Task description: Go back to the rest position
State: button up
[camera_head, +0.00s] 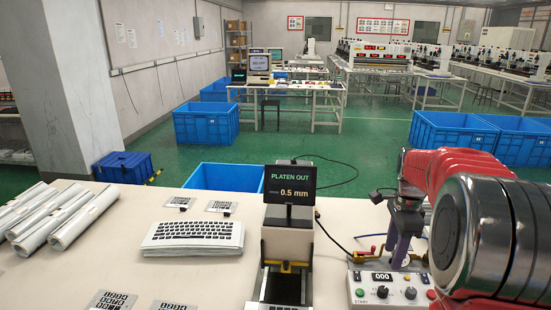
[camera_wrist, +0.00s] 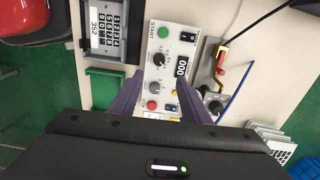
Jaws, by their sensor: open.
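My gripper (camera_head: 399,248) hangs at the end of my red arm, at the right of the head view, with its purple fingers pointing down over the control box (camera_head: 390,292). In the wrist view my gripper (camera_wrist: 158,85) has its two purple fingers spread apart with nothing between them. The control box (camera_wrist: 163,60) lies beneath them there, with knobs, coloured buttons and a display reading 000. I cannot tell how far the fingertips are above it.
A press with a screen (camera_head: 290,185) reading "PLATEN OUT 0.5 mm" stands left of my gripper. A stack of keypad films (camera_head: 195,236) and silver rolls (camera_head: 70,220) lie further left on the pale table. A numbered keypad plate (camera_wrist: 103,35) lies beside the control box.

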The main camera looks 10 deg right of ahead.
jog(key=s+a+r+n+t, duration=0.2)
jog(key=s+a+r+n, duration=0.1)
jog(key=s+a+n, duration=0.7)
jog(key=s+a+r+n+t, duration=0.3)
jog(key=s+a+n, duration=0.7)
jog(key=a, duration=0.4)
jog(key=shift+s+a+n+t, duration=0.25)
jog(key=shift+s+n+t, duration=0.05)
jog(key=shift+s+n, duration=0.1)
jog(key=shift+r, duration=0.1)
jog(key=shift+c, duration=0.4)
